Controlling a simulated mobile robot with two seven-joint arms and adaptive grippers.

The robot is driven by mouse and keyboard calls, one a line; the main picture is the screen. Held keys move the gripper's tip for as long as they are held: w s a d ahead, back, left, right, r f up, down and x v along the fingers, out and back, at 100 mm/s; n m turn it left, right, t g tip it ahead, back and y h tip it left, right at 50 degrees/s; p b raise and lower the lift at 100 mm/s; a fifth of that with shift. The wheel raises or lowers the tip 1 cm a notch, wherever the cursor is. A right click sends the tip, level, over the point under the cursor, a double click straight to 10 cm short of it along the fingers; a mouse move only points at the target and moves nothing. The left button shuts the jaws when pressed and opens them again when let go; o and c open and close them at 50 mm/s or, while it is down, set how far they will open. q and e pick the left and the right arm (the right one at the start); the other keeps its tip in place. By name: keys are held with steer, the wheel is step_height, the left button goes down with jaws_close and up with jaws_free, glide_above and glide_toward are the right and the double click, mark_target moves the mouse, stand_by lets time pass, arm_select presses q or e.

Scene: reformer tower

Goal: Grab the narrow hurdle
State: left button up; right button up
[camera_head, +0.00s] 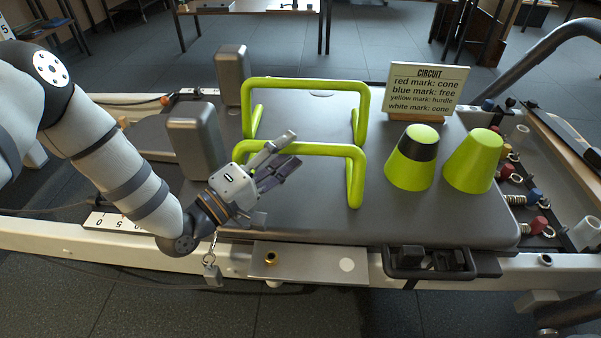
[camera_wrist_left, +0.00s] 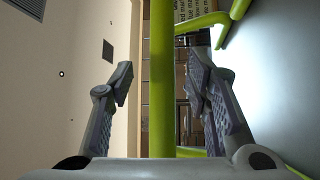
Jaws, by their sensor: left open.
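Two lime-green hurdles stand on the grey carriage top. The front hurdle (camera_head: 357,180) looks the narrower of the two; the back hurdle (camera_head: 305,85) looks wider. My left gripper (camera_head: 286,150) is open at the left part of the front hurdle's top bar and hides some of it. In the left wrist view, a green bar (camera_wrist_left: 162,80) runs between the two spread fingers (camera_wrist_left: 162,92), with a gap on each side. Parts of another green bar (camera_wrist_left: 205,22) show beyond it. My right gripper is not in view.
Two grey shoulder blocks (camera_head: 195,140) (camera_head: 232,75) stand left of the hurdles. Two green cones (camera_head: 408,172) (camera_head: 473,160) and a circuit sign (camera_head: 425,88) stand to the right. The carriage top (camera_head: 310,220) is bare in front of the front hurdle.

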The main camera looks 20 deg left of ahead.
arm_select(q)
steer(key=shift+x, duration=1.2)
steer(key=shift+f, duration=0.1)
jaws_close()
